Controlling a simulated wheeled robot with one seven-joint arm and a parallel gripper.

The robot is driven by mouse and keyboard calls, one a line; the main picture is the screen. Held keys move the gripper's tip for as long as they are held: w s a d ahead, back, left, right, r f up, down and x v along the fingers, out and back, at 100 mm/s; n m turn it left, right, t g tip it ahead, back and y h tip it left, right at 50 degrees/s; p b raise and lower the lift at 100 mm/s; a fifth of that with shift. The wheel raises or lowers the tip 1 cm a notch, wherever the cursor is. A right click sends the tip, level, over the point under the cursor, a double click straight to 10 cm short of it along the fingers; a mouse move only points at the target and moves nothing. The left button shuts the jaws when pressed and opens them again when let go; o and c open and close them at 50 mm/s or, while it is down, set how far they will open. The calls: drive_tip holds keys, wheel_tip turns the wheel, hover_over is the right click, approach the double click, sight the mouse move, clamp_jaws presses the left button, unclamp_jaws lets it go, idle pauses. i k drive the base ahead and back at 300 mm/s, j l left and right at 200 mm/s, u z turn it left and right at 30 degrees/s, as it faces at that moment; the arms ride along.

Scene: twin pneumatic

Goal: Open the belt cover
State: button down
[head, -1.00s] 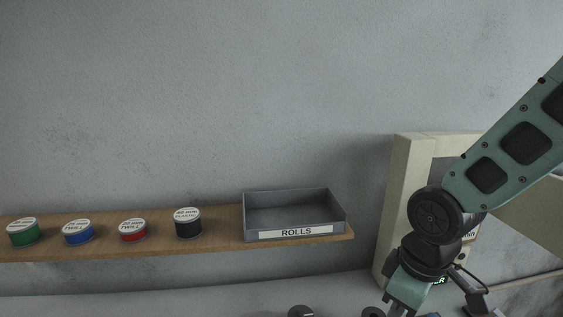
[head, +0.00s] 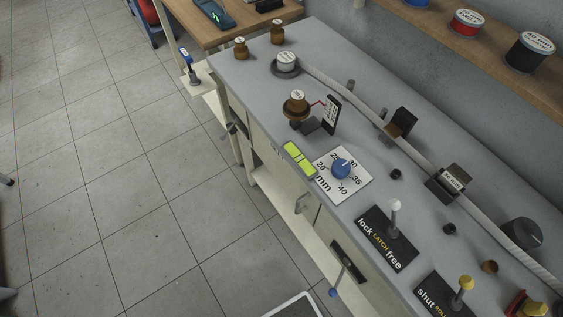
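I cannot pick out a belt cover for sure. The grey machine bench (head: 240,73) runs diagonally from the top middle to the lower right. Its cream front has panels, one with a small handle (head: 302,203). A white strap (head: 372,117) runs along the bench top. A latch lever (head: 394,219) stands upright on a black plate marked lock and free. A yellow-knobbed lever (head: 463,292) stands on a plate marked shut, partly cut off. My gripper is not in view.
A blue dial (head: 341,169) sits on a white scale with numbers and "mm". A wooden shelf (head: 503,52) holds spools at the upper right. The tiled floor (head: 110,190) on the left is mostly clear.

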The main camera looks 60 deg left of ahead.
sight(308, 203)
drive_tip(key=u, duration=1.95)
drive_tip(key=k+j, duration=0.1)
drive_tip(key=j, duration=0.3)
drive_tip(key=k+j, duration=0.1)
drive_tip(key=j, duration=0.25)
